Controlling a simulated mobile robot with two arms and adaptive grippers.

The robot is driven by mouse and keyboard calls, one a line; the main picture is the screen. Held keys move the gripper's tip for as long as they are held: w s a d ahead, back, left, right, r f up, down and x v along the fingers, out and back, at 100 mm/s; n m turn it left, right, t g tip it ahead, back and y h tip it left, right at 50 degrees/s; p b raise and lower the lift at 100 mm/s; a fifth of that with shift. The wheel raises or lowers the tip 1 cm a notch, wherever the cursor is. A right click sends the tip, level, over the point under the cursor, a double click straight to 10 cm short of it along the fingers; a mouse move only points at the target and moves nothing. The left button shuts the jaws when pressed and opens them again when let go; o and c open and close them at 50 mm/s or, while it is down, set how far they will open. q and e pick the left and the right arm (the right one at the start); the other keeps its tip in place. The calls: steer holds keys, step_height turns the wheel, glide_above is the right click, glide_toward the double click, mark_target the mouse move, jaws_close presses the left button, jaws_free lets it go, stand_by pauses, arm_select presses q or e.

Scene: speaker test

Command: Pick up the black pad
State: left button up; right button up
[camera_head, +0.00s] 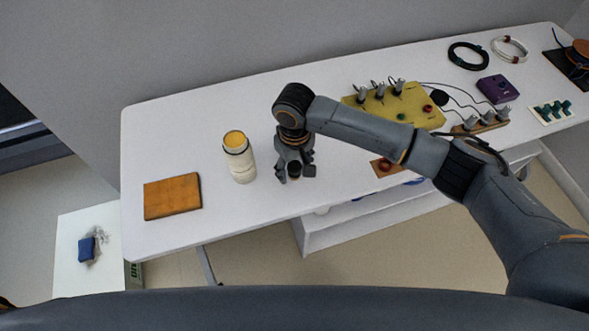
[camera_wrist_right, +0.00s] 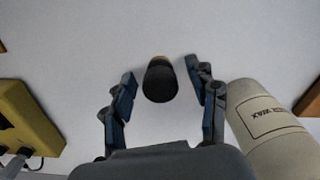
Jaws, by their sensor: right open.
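A small black round-ended piece (camera_wrist_right: 160,84), which looks like the black pad, stands on the white table in the right wrist view. A bit of tan shows at its far end. My right gripper (camera_wrist_right: 160,76) is open, with one finger on each side of it and a gap on both sides. In the head view my right gripper (camera_head: 295,175) points down at the table, and the black piece (camera_head: 294,170) shows partly between its fingers. My left gripper is not in view.
A cream can (camera_head: 240,168) stands just left of my right gripper, close to a finger in the wrist view (camera_wrist_right: 268,118). An orange-brown block (camera_head: 172,196) lies further left. A yellow board (camera_head: 412,115) with knobs and a purple box (camera_head: 497,89) are to the right.

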mark_target(294, 164)
jaws_close()
steer(key=shift+r, duration=0.45)
step_height(294, 164, up, 2)
steer(key=shift+r, duration=0.25)
steer(key=s+r, duration=0.9)
steer(key=s, duration=0.5)
steer(key=shift+r+p, duration=0.3)
steer(key=shift+r, duration=0.05)
